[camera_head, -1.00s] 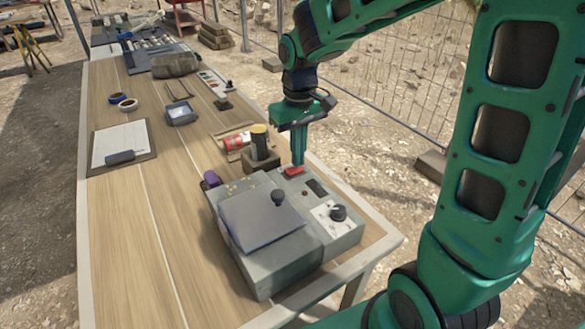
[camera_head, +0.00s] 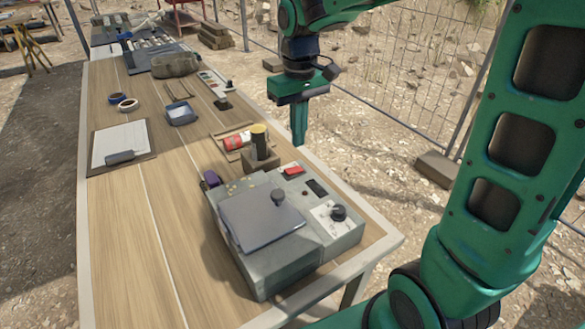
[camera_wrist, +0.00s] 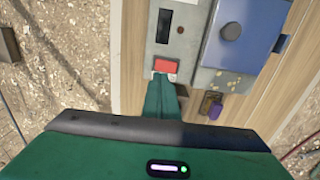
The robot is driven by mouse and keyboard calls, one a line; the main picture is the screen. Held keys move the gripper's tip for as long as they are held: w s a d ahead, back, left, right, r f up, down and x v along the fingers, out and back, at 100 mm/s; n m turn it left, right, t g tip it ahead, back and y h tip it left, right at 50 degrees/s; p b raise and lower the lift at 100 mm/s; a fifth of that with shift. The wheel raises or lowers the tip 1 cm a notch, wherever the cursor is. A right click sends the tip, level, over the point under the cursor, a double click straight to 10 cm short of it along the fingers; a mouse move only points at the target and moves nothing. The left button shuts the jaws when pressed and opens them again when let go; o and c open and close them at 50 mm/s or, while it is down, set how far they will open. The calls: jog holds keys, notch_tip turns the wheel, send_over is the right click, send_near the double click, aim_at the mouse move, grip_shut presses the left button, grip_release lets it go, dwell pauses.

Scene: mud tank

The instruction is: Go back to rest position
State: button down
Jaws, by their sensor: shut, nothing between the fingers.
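My gripper (camera_head: 299,143) is green, points down and is shut and empty. In the head view it hangs in the air above the back edge of a grey box-shaped machine (camera_head: 325,237). The machine has a red switch (camera_head: 293,170), a dark display, a black dial (camera_head: 338,213) and a flat lid (camera_head: 262,219) with a black knob. In the wrist view the shut fingers (camera_wrist: 164,84) appear just below the red switch (camera_wrist: 165,66). In the head view there is a gap between the fingertips and the switch.
A dark cylinder with a yellow top (camera_head: 259,141) stands on a block behind the machine, beside a red can (camera_head: 237,141). A clipboard (camera_head: 120,146), tape rolls (camera_head: 128,105) and a small tray (camera_head: 181,114) lie farther along the wooden table (camera_head: 140,230). A wire fence (camera_head: 400,85) stands at right.

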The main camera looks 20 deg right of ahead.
dwell(0.4)
jog(key=s+d+f+m, duration=0.2)
jog(key=s+d+m, duration=0.2)
jog(key=s+d, duration=0.4)
jog(key=s+d+f+m, duration=0.2)
jog(key=s+d+m, duration=0.2)
jog(key=s+d, duration=0.5)
jog(key=s, duration=0.8)
jog(key=shift+s+d+m, duration=0.15)
jog(key=shift+d+m, duration=0.05)
jog(key=shift+m, duration=0.1)
